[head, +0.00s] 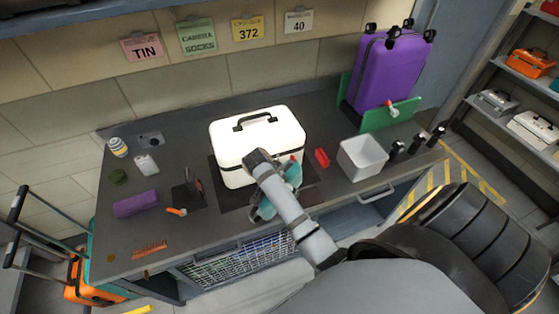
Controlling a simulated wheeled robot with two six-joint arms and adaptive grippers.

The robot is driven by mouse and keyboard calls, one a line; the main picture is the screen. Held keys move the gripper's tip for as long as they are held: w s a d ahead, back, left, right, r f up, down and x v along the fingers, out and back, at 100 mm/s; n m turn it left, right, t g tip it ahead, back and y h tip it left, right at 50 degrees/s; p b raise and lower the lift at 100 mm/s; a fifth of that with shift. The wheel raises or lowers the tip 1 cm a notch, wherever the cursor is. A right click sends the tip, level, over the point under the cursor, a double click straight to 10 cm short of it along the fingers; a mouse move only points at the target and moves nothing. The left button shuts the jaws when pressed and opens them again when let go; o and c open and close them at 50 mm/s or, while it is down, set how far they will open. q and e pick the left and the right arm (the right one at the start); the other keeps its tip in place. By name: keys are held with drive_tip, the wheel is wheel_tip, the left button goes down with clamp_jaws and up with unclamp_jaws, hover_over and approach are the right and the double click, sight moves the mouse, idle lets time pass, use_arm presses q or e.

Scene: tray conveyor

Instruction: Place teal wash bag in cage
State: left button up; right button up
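A teal wash bag (293,174) shows on both sides of my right arm (285,208), in front of the white case. The arm covers its middle, so I cannot tell whether it is held or resting. My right gripper is hidden behind the arm's own links, and its fingers cannot be made out. A wire-mesh cage (238,263) with a pale and blue grid sits below the front edge of the worktop, left of the arm. My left gripper is not in view.
A white case (285,137) stands mid-worktop. A white bin (362,158), a red item (322,158) and a purple suitcase (390,70) are to its right. A purple roll (136,203), a black stand (188,194) and small items lie left.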

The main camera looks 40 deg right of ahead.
drive_tip(key=shift+f, duration=0.25)
drive_tip(key=c, duration=1.8)
